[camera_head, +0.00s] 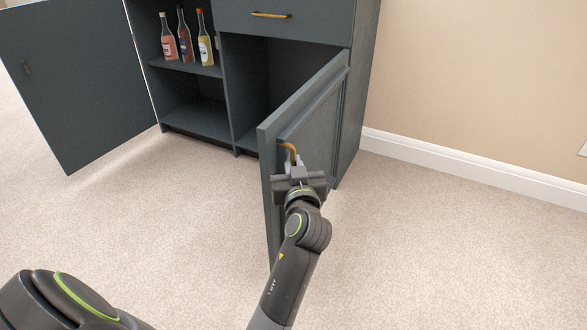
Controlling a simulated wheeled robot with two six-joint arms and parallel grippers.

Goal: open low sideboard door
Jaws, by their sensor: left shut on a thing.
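The dark blue-grey sideboard (226,100) stands at the top centre. Its right-hand low door (320,125) is swung partly open toward me, and the compartment behind it (262,80) shows in part. My left gripper (292,165) is shut on the curved brass handle (288,148) near the door's free edge. The gripper covers part of the handle. The sideboard's left-hand door (75,80) stands wide open. My right gripper is out of view.
Several bottles (185,45) stand on the shelf of the left compartment. A closed drawer (310,18) with a brass pull sits above the right compartment. A beige wall with a white baseboard (470,168) runs at the right. The carpet (170,220) in front is clear.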

